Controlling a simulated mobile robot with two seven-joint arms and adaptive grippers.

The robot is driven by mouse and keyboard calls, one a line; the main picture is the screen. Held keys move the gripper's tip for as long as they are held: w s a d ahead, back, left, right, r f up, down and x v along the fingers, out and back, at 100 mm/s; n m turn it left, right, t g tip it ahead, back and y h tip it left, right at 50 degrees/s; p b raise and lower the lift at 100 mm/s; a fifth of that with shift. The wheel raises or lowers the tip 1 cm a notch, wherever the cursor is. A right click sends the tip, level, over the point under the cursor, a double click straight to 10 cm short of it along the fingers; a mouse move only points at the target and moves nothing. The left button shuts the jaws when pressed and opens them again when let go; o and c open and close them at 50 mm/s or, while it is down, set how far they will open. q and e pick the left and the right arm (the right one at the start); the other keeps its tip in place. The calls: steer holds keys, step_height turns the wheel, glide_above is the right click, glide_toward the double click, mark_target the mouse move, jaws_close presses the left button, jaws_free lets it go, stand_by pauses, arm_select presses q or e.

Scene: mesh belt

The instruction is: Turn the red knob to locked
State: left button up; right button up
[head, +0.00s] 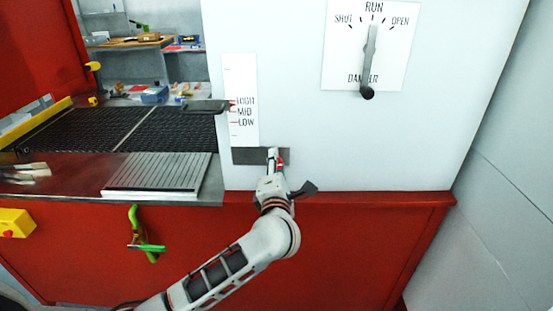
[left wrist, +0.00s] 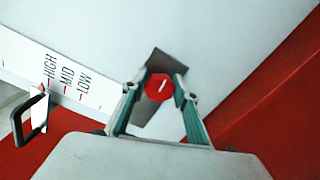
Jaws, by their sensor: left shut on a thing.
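The red knob (left wrist: 159,87) shows in the left wrist view, round and red with a short white mark running slantwise on its face. It sits on a dark grey plate (left wrist: 160,59) on the white panel. In the head view the plate (head: 247,156) is under the HIGH, MID, LOW scale, and the knob (head: 281,158) is mostly hidden by my gripper. My left gripper (head: 276,160) is shut on the knob, with one finger on each side of it. No lettering shows on the plate. My right gripper is not in view.
A dark lever handle (head: 206,106) sticks out left beside the scale (head: 240,110). A mesh belt (head: 120,129), a ribbed metal plate (head: 158,175) and a green clamp (head: 143,235) are left.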

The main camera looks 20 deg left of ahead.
arm_select(q)
steer(key=shift+m, duration=0.5)
steer(key=o, duration=1.1)
steer(key=v, duration=1.2)
